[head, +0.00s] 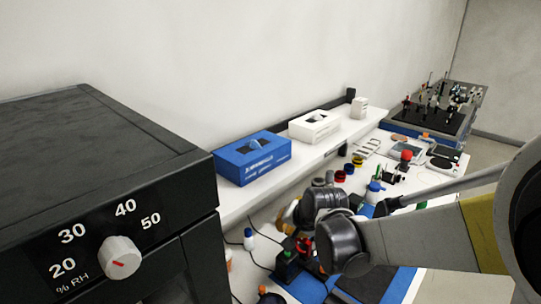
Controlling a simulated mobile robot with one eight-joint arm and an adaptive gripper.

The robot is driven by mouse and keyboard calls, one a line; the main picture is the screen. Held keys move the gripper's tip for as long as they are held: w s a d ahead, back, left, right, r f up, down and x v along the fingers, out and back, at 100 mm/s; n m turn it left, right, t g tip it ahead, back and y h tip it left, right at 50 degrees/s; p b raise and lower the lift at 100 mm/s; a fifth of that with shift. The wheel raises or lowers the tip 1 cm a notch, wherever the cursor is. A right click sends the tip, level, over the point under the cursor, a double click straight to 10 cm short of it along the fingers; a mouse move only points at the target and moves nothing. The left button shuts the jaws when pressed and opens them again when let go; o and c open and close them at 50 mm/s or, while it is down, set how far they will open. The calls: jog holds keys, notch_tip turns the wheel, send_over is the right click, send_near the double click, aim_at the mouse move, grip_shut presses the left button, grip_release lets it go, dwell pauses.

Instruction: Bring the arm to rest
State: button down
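My arm reaches in from the right edge in the head view. Its thick grey link with a yellow band runs left to a dark rounded joint low in the middle. A second dark joint sits just above it, in front of the bench. A thinner grey link slants up to the right behind the thick one. I cannot make out my gripper or its fingers in this view.
A black cabinet (90,150) with a %RH dial (120,258) fills the left foreground. A blue box (252,158) and a white box (314,126) stand on a white shelf. The bench behind my arm holds several small items, including a red-topped one (406,156). A cluttered dark board (430,115) lies farther back.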

jog(key=s+d+n+h+b, duration=0.1)
jog(key=s+d+b, duration=0.3)
jog(key=s, duration=0.7)
jog(key=s+d+n+h+b, duration=0.1)
jog(key=s+d+n+b, duration=0.2)
jog(key=s+d, duration=0.5)
jog(key=s+b, duration=0.1)
jog(key=s, duration=0.2)
jog(key=shift+s+f+h, duration=0.15)
jog(key=shift+s+h, duration=0.15)
jog(key=shift+s, duration=0.1)
jog(key=shift+d, duration=0.1)
